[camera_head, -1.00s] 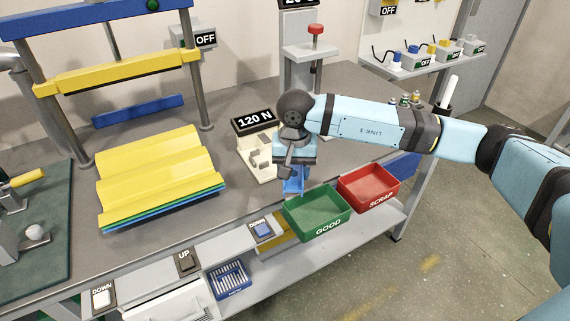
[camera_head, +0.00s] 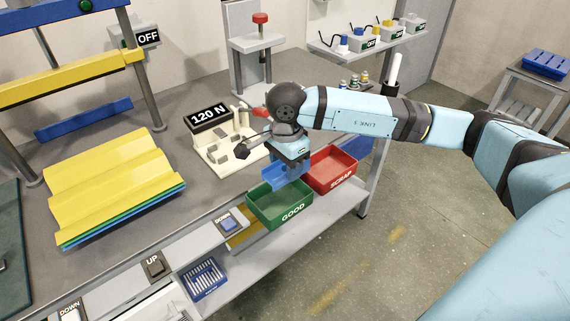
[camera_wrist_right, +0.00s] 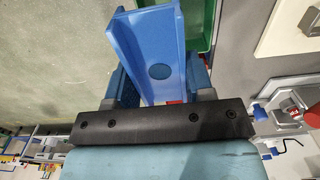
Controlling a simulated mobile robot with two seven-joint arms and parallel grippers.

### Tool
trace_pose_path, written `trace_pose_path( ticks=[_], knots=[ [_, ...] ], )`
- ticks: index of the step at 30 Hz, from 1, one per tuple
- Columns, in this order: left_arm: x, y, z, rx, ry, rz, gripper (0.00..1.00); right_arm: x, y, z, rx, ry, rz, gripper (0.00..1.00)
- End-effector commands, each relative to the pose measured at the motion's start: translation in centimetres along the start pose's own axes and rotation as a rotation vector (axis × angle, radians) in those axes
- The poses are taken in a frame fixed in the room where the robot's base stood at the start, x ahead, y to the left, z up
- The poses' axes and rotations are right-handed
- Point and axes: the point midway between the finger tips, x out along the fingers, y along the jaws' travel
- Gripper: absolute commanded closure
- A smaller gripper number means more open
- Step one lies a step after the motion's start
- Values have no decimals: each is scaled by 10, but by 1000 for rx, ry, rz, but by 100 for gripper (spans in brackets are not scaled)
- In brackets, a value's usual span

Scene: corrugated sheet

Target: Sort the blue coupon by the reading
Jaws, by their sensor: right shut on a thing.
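My right gripper (camera_head: 288,165) is shut on the blue coupon (camera_head: 277,178), which hangs over the back part of the green GOOD bin (camera_head: 262,212). In the right wrist view the coupon (camera_wrist_right: 155,45) is a blue folded strip with a round mark, held between the fingers of my right gripper (camera_wrist_right: 162,85). The red SCRAP bin (camera_head: 345,182) is just right of the green one. My left gripper is not in view.
A cream fixture (camera_head: 232,155) stands on the bench left of my gripper. Stacked corrugated sheets (camera_head: 110,185), yellow on top, lie further left. A blue rack (camera_head: 205,279) sits on the lower shelf.

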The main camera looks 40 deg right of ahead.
Motion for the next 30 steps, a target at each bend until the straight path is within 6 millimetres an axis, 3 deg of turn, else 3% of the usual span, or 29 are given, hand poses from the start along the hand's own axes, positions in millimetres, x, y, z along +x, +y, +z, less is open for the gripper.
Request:
trace_pose_path(
  ticks=[10, 21, 30],
  knots=[
    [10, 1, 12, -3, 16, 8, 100, 26, 0, 0, -1, 0, 0, 75],
    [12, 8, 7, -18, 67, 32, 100, 60, 0, 0, -1, 0, 0, 75],
    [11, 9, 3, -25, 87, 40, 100, 70, 0, 0, -1, 0, 0, 75]
  ],
)
